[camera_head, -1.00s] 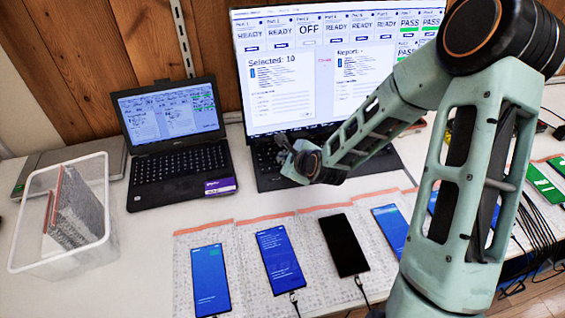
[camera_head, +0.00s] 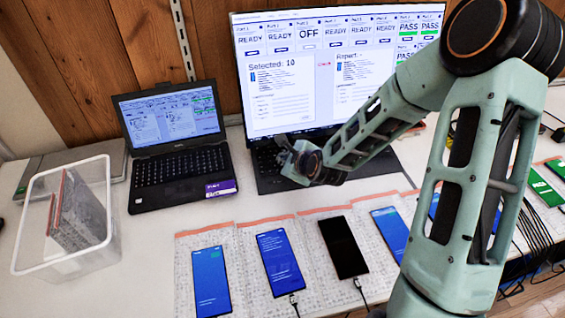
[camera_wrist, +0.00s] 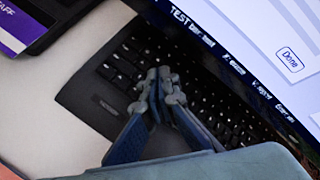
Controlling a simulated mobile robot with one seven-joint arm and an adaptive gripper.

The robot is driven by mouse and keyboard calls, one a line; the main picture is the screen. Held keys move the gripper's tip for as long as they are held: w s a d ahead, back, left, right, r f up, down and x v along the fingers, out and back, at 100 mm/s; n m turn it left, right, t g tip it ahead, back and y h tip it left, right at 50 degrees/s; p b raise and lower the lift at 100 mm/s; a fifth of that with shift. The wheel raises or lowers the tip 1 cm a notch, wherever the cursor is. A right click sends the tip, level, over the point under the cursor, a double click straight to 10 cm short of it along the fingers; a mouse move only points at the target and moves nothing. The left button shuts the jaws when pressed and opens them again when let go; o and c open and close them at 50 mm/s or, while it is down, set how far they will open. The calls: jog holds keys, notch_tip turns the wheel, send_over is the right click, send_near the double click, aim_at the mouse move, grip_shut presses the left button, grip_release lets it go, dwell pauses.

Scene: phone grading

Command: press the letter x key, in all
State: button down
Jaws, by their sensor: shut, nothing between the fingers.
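My gripper (camera_head: 284,140) is over the left part of this keyboard. In the wrist view the fingertips of my gripper (camera_wrist: 160,75) are together, with nothing between them, over the keys near the keyboard's left end. I cannot tell whether the tips touch a key.
The large screen (camera_head: 330,70) stands close behind the keyboard. A smaller laptop (camera_head: 180,150) sits to the left, beside a clear bin (camera_head: 112,240). Several phones lie in front on padded mats, including a blue one (camera_head: 279,262) and a black one (camera_head: 343,246), with cables attached.

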jog(key=shift+r, duration=0.1)
jog(key=r+p, duration=0.4)
jog(key=r, duration=0.1)
jog(key=shift+s, duration=0.25)
jog(key=shift+f, duration=0.1)
dwell(0.7)
